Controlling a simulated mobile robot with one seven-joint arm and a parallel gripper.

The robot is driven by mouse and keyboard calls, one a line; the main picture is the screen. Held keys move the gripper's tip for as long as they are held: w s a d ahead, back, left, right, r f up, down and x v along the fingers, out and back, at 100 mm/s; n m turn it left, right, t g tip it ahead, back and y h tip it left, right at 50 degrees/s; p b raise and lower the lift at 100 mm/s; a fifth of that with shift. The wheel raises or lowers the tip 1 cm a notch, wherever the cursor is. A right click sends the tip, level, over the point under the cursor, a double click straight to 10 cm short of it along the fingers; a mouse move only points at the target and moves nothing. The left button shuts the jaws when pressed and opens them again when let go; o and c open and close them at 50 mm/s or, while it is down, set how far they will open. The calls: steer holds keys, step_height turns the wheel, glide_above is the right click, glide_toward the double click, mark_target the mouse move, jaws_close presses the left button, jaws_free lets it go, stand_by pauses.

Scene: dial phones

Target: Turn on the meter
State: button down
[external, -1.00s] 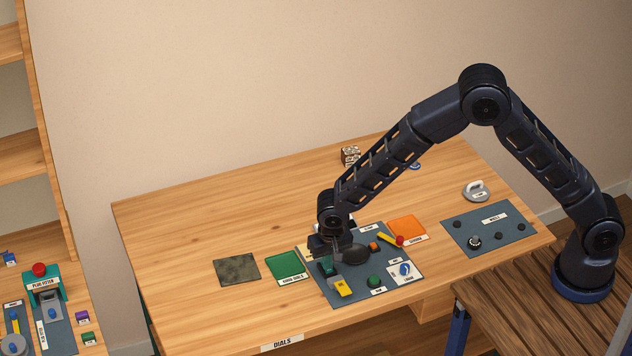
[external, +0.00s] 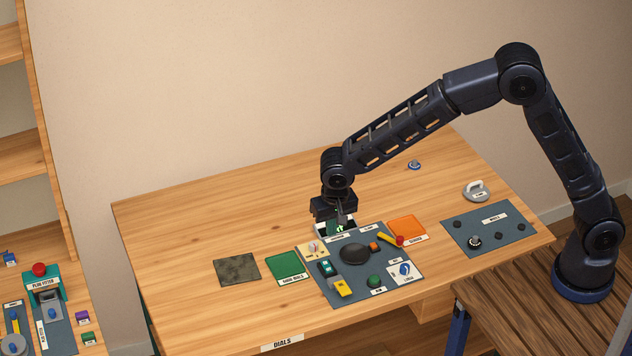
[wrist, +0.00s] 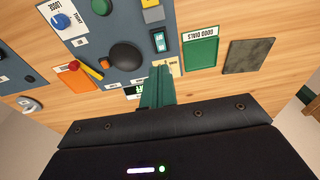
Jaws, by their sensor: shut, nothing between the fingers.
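The dark grey panel (external: 382,291) lies on the table. A green rocker switch (external: 327,268) in a dark housing sits at its left side; it also shows in the wrist view (wrist: 158,42). A small meter-like box with a dark face and green lit marks (wrist: 137,90) stands at the panel's back edge, partly hidden by my fingers. My gripper (external: 341,226) is shut and empty, pointing down above that back edge. In the wrist view my green-looking fingers (wrist: 159,72) overlap the area beside the rocker switch. I cannot tell whether they touch anything.
A yellow switch (external: 342,287), black dome (external: 355,254), green button (external: 375,281), blue dial (external: 405,270) and red-tipped yellow lever (external: 391,239) crowd the panel. A cream dial plate (external: 313,249), green tray (external: 286,265) and orange pad (external: 407,227) lie around it.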

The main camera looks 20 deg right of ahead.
mark_target(325, 263)
stand_by(0.4)
steer(key=shift+w+r+t, duration=0.2)
steer(key=shift+w+t, duration=0.15)
steer(key=shift+t, duration=0.05)
steer(key=shift+f, duration=0.1)
steer(key=w+f, duration=0.1)
steer(key=f, duration=0.8)
steer(key=w+f, duration=0.1)
steer(key=f, duration=0.3)
steer(key=shift+w+f, duration=0.3)
